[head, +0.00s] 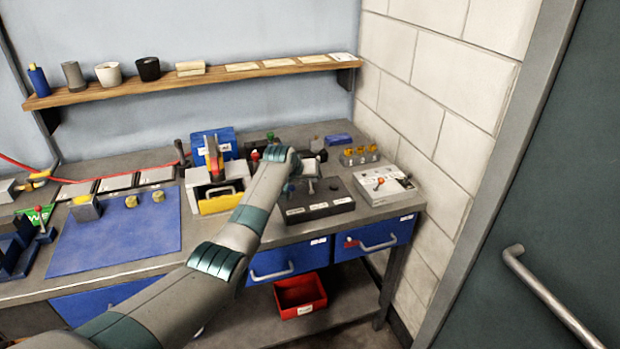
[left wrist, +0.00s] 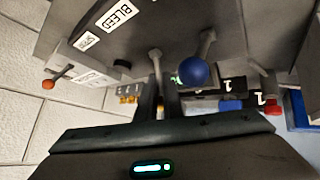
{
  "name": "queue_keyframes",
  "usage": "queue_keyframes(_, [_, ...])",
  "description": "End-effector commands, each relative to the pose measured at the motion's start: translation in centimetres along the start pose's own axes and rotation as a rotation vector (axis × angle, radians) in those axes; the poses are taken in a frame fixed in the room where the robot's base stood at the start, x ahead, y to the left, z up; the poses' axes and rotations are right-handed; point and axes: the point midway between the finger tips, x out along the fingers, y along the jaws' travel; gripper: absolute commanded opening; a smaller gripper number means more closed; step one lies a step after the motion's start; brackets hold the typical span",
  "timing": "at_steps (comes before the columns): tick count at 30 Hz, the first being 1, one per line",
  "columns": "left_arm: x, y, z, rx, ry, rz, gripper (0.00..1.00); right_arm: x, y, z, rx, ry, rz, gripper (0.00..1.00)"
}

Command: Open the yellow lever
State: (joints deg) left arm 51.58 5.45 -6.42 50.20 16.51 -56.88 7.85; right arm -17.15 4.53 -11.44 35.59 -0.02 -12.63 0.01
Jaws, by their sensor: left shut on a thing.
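A dark control box (head: 320,204) with white labels and short levers stands at the right of the bench. It shows upside down in the left wrist view (left wrist: 128,45), one label reading BLEED. My left gripper (head: 311,170) is over this box. In the left wrist view its fingers (left wrist: 158,103) are shut on the end of a thin grey lever (left wrist: 155,62). The lever's tip is hidden between the fingers, so I see no yellow on it. A blue-knobbed lever (left wrist: 194,70) stands close beside it. My right gripper is not in view.
A pale box with an orange-tipped lever (head: 377,182) stands to the right, near the brick wall. Several amber knobs (head: 360,154) are behind. A white machine with a yellow front (head: 219,200) stands left of the arm. A blue mat (head: 120,240) lies further left.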

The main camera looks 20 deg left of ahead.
Motion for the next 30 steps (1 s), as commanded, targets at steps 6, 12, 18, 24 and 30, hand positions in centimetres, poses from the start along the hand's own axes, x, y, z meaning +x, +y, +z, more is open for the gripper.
queue_keyframes(6, [-0.02,-0.14,-1.18,-0.037,-0.049,0.021,0.0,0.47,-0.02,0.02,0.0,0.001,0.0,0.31])
queue_keyframes(12, [0.05,-0.23,-1.28,-0.052,-0.073,0.028,0.0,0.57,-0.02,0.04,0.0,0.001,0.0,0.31])
queue_keyframes(18, [0.03,-0.25,-1.33,-0.057,-0.076,0.03,0.0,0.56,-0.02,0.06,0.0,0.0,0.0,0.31])
queue_keyframes(24, [-0.01,-0.26,-1.39,-0.058,-0.075,0.03,0.09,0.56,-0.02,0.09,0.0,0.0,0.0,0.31])
queue_keyframes(30, [0.12,-0.27,-1.06,-0.057,-0.081,0.029,0.25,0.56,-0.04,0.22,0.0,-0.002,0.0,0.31])
